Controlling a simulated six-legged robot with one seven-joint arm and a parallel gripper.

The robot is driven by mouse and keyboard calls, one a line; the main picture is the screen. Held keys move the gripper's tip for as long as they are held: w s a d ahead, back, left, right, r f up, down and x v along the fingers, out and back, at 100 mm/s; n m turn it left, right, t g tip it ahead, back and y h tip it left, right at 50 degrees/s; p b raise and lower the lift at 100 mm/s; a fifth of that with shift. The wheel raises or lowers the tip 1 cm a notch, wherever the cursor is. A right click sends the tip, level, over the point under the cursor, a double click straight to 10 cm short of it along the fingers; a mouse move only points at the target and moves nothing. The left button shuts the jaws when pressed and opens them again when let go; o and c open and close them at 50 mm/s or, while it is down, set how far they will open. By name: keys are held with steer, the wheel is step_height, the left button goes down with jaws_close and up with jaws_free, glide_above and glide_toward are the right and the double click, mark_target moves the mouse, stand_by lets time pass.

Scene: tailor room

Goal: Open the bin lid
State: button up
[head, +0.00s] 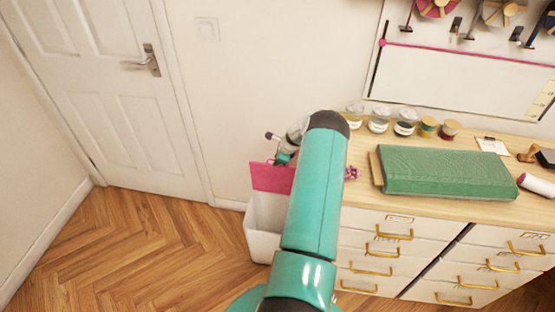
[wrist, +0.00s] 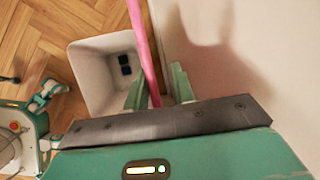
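The white bin (head: 262,228) stands on the floor against the wall, left of the drawer cabinet. Its pink lid (head: 272,177) stands raised, roughly upright, in the head view. The lid shows there nearly edge-on as a pink strip (wrist: 142,45). My gripper (wrist: 158,88) is open, with its green fingers apart on either side of the strip; a gap shows beside the lid. In the head view my arm hides part of the bin.
The drawer cabinet (head: 390,222) stands right of the bin, with jars (head: 379,120) and a green cushion (head: 445,172) on top. A closed white door (head: 105,90) is at the left. The wooden floor (head: 140,245) at the left is clear.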

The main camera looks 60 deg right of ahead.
steer(key=shift+s+a+f, duration=0.2)
steer(key=shift+s+f, duration=0.05)
steer(key=shift+f, duration=0.2)
steer(key=d+v, duration=0.1)
steer(key=v, duration=1.3)
steer(key=shift+w+a+r, duration=0.3)
steer(key=shift+w+r, duration=0.05)
steer(key=shift+r, duration=0.05)
